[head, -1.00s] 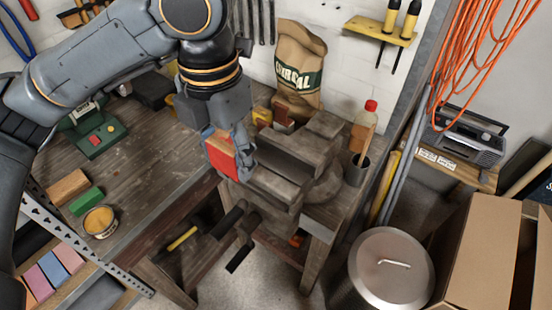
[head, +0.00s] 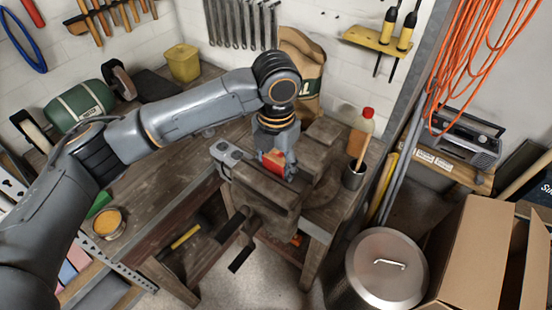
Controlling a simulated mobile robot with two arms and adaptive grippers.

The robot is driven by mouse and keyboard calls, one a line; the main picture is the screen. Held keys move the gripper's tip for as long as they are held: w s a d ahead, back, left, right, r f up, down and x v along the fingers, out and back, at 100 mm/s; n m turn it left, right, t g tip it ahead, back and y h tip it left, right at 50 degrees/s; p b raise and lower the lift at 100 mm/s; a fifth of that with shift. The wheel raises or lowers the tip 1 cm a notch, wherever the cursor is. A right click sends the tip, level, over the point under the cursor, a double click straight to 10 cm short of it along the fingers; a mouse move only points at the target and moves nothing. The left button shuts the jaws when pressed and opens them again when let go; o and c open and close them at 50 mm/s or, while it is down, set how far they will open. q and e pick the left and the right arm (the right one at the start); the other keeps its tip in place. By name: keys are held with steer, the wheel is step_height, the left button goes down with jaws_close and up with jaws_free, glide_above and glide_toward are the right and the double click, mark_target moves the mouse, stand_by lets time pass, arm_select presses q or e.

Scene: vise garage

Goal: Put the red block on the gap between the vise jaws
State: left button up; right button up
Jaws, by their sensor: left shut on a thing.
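The red block (head: 273,159) is held in my left gripper (head: 277,166), whose fingers hide part of it. Gripper and block are over the top of the brown-grey vise (head: 262,190), at the jaws. I cannot tell whether the block touches the jaws. The gap between the jaws is mostly hidden by the block and the gripper. The vise stands at the front corner of the wooden workbench (head: 165,195). My right gripper is not in view.
A cup (head: 354,173) with a brush and a bottle with a red cap (head: 367,117) stand right of the vise. A paper sack (head: 309,72) is behind it. A round tin (head: 107,222) sits on the bench at left. A metal bin (head: 385,270) stands below right.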

mark_target(276, 157)
arm_select(q)
steer(key=shift+a+f, duration=0.1)
steer(key=shift+f, duration=0.1)
steer(key=o, duration=1.2)
step_height(276, 157, up, 11)
steer(key=b, duration=0.3)
steer(key=shift+r, duration=0.65)
steer(key=shift+f, duration=0.1)
